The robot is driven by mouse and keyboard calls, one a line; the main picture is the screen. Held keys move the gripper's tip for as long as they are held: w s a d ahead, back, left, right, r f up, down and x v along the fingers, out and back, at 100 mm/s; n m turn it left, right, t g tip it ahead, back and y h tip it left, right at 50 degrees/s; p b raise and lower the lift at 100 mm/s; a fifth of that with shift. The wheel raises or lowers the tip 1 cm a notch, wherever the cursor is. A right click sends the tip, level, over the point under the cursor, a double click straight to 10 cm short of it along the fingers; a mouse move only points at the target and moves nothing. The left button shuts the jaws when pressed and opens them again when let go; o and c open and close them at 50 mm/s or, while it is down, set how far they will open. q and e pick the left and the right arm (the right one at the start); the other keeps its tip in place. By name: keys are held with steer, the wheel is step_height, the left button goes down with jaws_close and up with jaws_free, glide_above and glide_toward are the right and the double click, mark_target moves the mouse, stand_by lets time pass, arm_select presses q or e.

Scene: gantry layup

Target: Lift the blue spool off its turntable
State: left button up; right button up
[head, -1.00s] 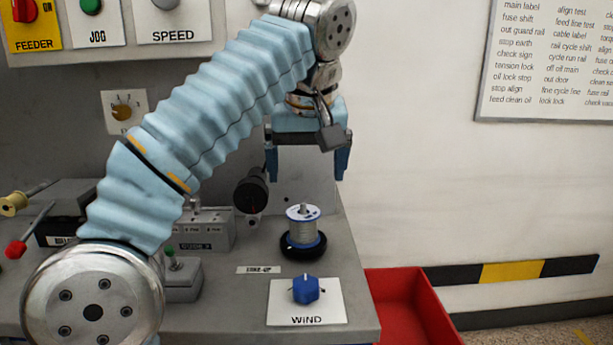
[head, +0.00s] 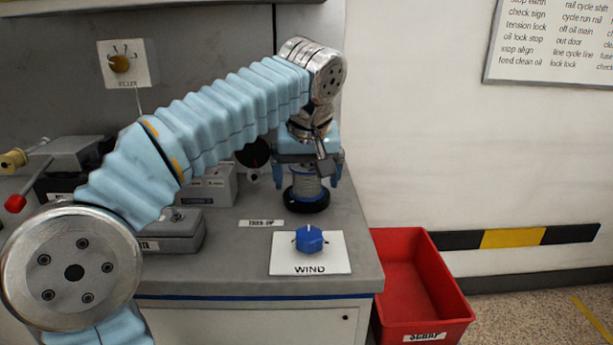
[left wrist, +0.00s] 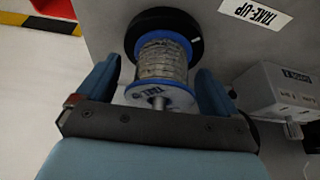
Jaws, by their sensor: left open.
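The blue spool (head: 306,186), with blue flanges and grey wire wound on it, sits upright on its black turntable (head: 307,204) near the bench's right edge. My left gripper (head: 307,180) points down over the spool with one finger on each side. In the left wrist view the spool (left wrist: 161,62) lies between the open fingers of the gripper (left wrist: 157,88), with a gap visible on both sides. The black turntable (left wrist: 190,25) shows behind the spool there. The spool's top is hidden by the gripper in the head view. My right gripper is not in view.
A blue WIND knob (head: 309,239) on a white plate stands in front of the spool. A TAKE-UP label (head: 261,223) lies left of it. A grey box (head: 210,188) stands farther left. A red scrap bin (head: 413,290) is beyond the bench's right edge.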

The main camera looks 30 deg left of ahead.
arm_select(q)
steer(key=shift+c, duration=0.2)
steer(key=c, duration=1.2)
steer(key=shift+r+p, duration=1.4)
steer(key=shift+r, duration=0.1)
steer(key=shift+r, duration=0.2)
steer(key=shift+r, duration=0.85)
steer(key=shift+r, duration=0.7)
steer(key=shift+r, duration=0.75)
steer(key=shift+r, duration=0.4)
steer(key=shift+r, duration=1.65)
